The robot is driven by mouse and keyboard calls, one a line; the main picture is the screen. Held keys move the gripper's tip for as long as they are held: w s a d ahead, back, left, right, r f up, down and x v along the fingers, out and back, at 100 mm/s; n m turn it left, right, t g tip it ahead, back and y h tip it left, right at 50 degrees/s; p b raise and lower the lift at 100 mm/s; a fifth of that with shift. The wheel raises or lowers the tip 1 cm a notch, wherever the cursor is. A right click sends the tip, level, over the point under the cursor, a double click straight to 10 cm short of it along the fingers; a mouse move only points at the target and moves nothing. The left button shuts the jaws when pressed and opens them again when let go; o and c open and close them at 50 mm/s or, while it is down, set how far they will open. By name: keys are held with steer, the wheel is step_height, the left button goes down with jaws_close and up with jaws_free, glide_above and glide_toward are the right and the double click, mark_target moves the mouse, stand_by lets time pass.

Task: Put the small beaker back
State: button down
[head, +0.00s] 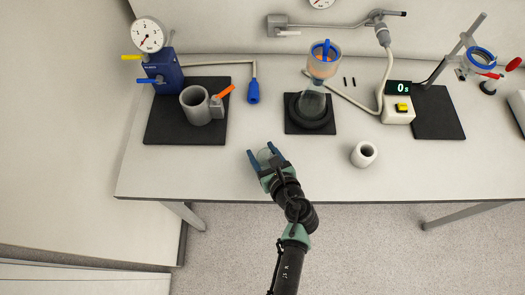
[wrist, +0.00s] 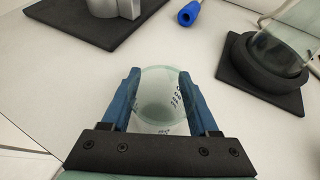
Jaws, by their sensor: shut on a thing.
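My gripper (head: 263,155) is over the front part of the bench, left of its middle. In the wrist view its two blue fingers (wrist: 163,95) are shut on a small clear beaker (wrist: 158,100) with dark markings on its side. The beaker (head: 267,156) shows only faintly between the fingers in the head view. I cannot tell whether its base touches the bench.
Behind my gripper a glass flask (head: 312,103) sits in a black ring on a dark mat (head: 292,128). A grey cup (head: 195,107) stands on another mat to the left, a white cup (head: 363,154) to the right. A blue-tipped hose (head: 253,94) lies behind. Bench around the gripper is clear.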

steer(key=shift+c, duration=0.7)
jaws_free()
steer(key=shift+f, duration=0.15)
